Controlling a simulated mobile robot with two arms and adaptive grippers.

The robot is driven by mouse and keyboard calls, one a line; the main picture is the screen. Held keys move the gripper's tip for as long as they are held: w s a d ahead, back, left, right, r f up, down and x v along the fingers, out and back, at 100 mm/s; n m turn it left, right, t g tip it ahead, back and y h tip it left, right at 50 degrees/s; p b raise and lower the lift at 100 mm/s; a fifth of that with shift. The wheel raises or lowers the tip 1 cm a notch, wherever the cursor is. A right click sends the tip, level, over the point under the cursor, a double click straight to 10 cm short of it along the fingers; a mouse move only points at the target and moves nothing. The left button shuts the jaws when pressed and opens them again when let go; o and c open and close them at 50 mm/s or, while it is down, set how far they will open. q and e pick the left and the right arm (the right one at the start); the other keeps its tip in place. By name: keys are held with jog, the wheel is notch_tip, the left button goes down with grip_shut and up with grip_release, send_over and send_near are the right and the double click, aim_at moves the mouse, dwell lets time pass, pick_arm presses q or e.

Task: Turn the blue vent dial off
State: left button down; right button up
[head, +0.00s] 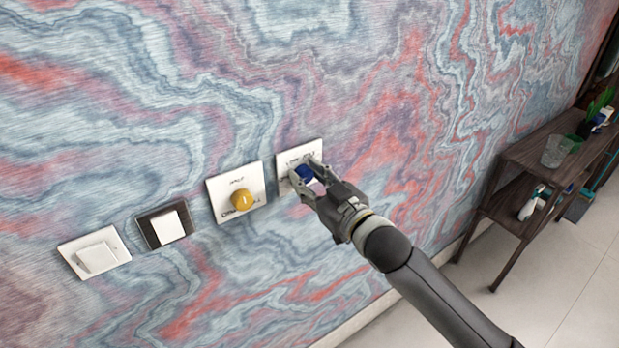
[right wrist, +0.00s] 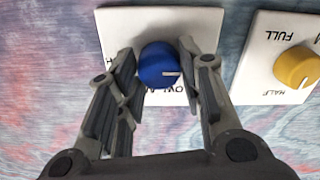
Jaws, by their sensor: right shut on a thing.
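The blue vent dial (head: 304,173) sits on a white wall plate (head: 287,158), the rightmost of the wall controls in the head view. My right gripper (head: 303,178) is at this dial, with one finger on each side of it. In the right wrist view the blue dial (right wrist: 158,64) lies between the two fingertips of my right gripper (right wrist: 158,70), which are shut on it. A white pointer mark on the dial points to the right in that view. The plate's lettering (right wrist: 172,92) is partly hidden by the dial and fingers. My left gripper is not in view.
A yellow dial (head: 242,201) on its own white plate is just left of the blue one. Two rocker switches (head: 98,257) (head: 168,227) are further left. A dark wooden shelf (head: 528,185) with a glass and bottles stands at the right, with open floor before it.

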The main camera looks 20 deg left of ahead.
dwell(0.3)
jog(key=o, duration=1)
jog(key=v, duration=1.2)
